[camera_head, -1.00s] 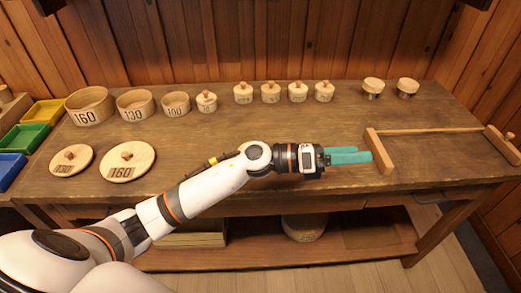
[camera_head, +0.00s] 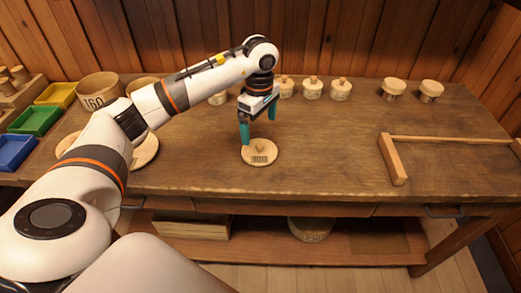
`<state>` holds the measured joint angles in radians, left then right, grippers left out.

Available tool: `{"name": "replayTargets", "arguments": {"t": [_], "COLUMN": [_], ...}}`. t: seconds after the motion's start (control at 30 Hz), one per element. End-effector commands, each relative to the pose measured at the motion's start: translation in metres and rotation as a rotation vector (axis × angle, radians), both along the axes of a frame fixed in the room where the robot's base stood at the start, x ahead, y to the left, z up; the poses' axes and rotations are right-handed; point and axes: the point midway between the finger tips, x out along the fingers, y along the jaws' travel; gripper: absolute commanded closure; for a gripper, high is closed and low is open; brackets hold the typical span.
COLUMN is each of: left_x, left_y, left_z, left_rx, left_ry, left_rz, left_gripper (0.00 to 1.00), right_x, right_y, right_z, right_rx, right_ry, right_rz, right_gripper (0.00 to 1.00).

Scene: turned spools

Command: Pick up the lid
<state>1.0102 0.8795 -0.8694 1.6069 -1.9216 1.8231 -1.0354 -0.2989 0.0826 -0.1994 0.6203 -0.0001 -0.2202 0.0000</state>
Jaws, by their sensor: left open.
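A round pale wooden lid (camera_head: 259,154) with a small knob and a dark label lies flat on the workbench, near the middle. The label is too small to read. My left gripper (camera_head: 258,128) points down just above this lid, with its teal fingers open and apart around the area over the knob. Nothing is held between them. Another lid (camera_head: 147,150) lies farther left, mostly hidden behind my left arm. A sliver of a further lid (camera_head: 66,143) shows at the arm's left edge. My right gripper is out of view.
A round box marked 160 (camera_head: 98,90) and several small knobbed jars (camera_head: 312,89) stand along the back. Yellow, green (camera_head: 33,120) and blue bins are at left. The bench between is clear.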

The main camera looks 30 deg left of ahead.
Motion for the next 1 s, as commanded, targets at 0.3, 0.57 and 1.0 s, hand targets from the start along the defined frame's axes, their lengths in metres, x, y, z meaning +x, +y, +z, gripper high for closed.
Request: {"name": "replayTargets", "arguments": {"t": [0.3,0.57,1.0], "left_x": [0.000,-0.003,-0.002], "left_y": [-0.001,-0.001,-0.001], "left_z": [-0.034,-0.070,-0.085], "left_rx": [-0.003,-0.005,-0.004], "left_ry": [0.000,0.002,-0.002], "left_rz": [-0.001,0.000,-0.001], "left_gripper": [0.00,0.00,0.10], "right_x": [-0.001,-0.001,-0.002], "right_y": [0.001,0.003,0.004], "right_z": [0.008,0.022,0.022], "right_rx": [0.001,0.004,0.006], "right_ry": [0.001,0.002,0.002], "right_rz": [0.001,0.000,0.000], "right_gripper": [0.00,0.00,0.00]}}
